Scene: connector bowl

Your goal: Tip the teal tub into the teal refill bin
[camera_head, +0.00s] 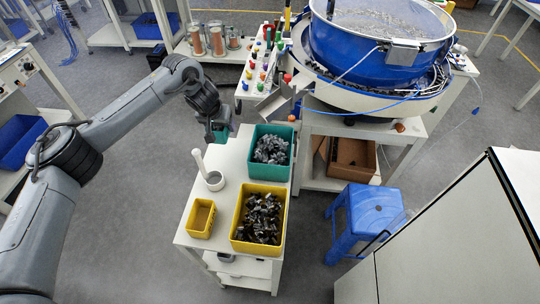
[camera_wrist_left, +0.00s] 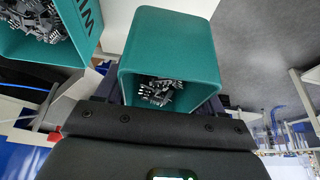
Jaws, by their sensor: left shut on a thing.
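The teal tub (camera_wrist_left: 185,45) is in the left wrist view, its mouth facing the camera and grey connector pieces inside. My left gripper (camera_head: 213,122) is shut on it, left of the teal refill bin in the head view. The arm mostly hides the tub there. The teal refill bin (camera_head: 269,176) stands at the back right of the white cart, holding a heap of grey pieces. It also shows at the upper left of the left wrist view (camera_wrist_left: 60,65), apart from the tub. My right gripper is not in view.
A yellow bin (camera_head: 235,238) of dark parts and a small empty yellow tub (camera_head: 200,219) stand on the white cart (camera_head: 225,165). A white upright post in a round holder (camera_head: 214,181) stands left of the teal bin. A blue bowl feeder (camera_head: 370,55) is behind, right.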

